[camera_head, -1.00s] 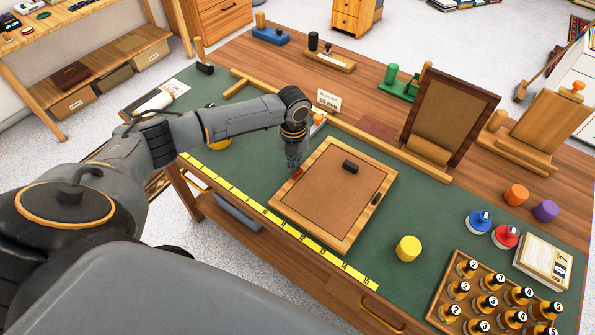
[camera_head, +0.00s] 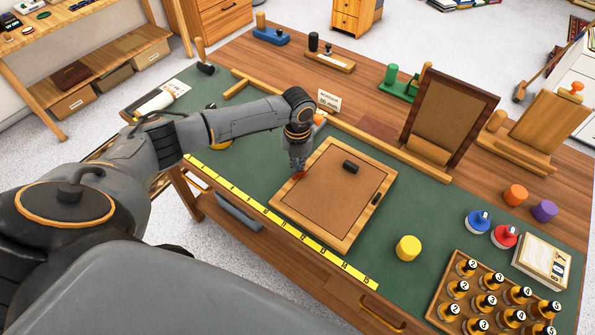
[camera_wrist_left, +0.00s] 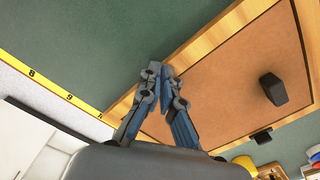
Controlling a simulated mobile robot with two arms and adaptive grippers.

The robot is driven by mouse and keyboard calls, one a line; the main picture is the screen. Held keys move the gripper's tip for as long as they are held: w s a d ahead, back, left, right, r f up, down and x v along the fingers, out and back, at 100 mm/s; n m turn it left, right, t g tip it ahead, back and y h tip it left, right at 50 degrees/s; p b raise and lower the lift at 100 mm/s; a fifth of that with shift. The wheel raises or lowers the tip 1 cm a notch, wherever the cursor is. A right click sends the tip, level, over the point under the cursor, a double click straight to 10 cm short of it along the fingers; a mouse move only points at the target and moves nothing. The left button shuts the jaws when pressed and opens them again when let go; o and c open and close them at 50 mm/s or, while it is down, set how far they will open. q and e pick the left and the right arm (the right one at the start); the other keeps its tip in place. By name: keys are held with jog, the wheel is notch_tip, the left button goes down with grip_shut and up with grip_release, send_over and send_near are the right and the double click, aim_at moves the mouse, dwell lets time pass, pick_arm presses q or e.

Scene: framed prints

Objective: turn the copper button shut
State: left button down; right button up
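A wooden picture frame (camera_head: 357,227) lies flat on the green mat, with a brown backing board (camera_head: 318,190) inside it. A small copper-red piece (camera_head: 299,175), which looks like the copper button, shows at the frame's left rim, directly below my left gripper (camera_head: 298,171). In the left wrist view my left gripper (camera_wrist_left: 161,72) points at the frame's rim with its fingertips together and nothing seen between them. The button is not visible there, and I cannot tell whether the fingers touch it. My right gripper is not in view.
A black block (camera_head: 350,167) stands on the backing board and a dark piece (camera_head: 376,199) sits at the right rim. A yellow ruler (camera_head: 290,227) runs along the front. A yellow cylinder (camera_head: 408,249) and a bottle tray (camera_head: 437,307) stand right. An upright frame (camera_head: 450,115) stands behind.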

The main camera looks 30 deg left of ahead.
aim_at(305, 177)
pick_arm(q)
jog(key=shift+d+f, duration=0.25)
jog(key=shift+d, duration=0.55)
jog(key=shift+s+d+p, duration=0.4)
jog(key=shift+d+p, duration=0.25)
jog(key=shift+p, duration=0.25)
dwell(1.0)
jog(key=shift+w+r+p, duration=0.25)
jog(key=shift+r+p, duration=0.95)
jog(key=shift+r, duration=0.05)
jog(key=r+p, duration=0.4)
jog(key=r, duration=0.1)
jog(key=shift+a, duration=0.2)
jog(key=shift+f, duration=0.1)
